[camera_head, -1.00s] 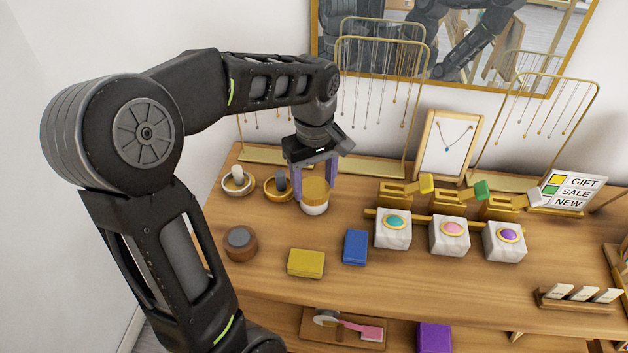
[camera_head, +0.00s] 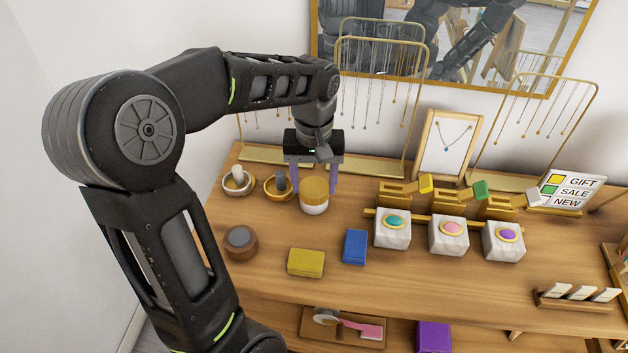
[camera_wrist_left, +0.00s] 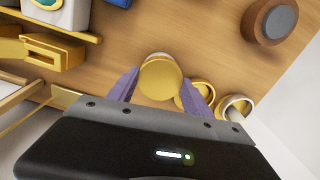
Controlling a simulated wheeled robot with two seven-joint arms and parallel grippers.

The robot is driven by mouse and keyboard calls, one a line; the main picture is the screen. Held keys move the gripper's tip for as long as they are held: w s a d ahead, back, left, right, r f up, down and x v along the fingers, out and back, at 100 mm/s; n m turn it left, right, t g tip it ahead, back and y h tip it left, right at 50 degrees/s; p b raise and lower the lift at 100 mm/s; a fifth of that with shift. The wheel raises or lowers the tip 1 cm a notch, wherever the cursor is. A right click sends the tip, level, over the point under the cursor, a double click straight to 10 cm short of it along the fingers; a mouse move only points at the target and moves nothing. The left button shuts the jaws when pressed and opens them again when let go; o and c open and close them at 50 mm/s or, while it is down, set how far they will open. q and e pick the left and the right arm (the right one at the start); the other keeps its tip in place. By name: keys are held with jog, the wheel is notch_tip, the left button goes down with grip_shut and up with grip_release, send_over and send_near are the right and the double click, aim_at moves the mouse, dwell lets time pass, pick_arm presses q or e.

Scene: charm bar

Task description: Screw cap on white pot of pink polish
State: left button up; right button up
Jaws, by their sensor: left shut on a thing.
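The white pot (camera_head: 314,208) stands upright on the wooden table, with a gold cap (camera_head: 314,187) sitting on top of it. In the left wrist view the round gold cap (camera_wrist_left: 160,78) fills the space between the purple fingers, with a sliver of white pot showing beyond it. My left gripper (camera_head: 318,180) points down over the pot, shut on the cap with a finger at either side. The polish inside is hidden, and I cannot tell how tightly the cap sits. My right gripper is in neither current view.
A round wooden pot (camera_head: 240,243), a yellow box (camera_head: 306,263) and a blue box (camera_head: 355,247) lie nearer the front. White jewelled blocks (camera_head: 393,235) stand to the right, necklace racks (camera_head: 380,40) behind.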

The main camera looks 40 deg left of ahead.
pick_arm(q)
jog(key=shift+m, duration=1.1)
jog(key=o, duration=1.7)
jog(key=shift+r, duration=0.1)
notch_tip(320, 180, up, 8)
jog(key=shift+f+b, duration=0.15)
jog(key=shift+b, duration=0.3)
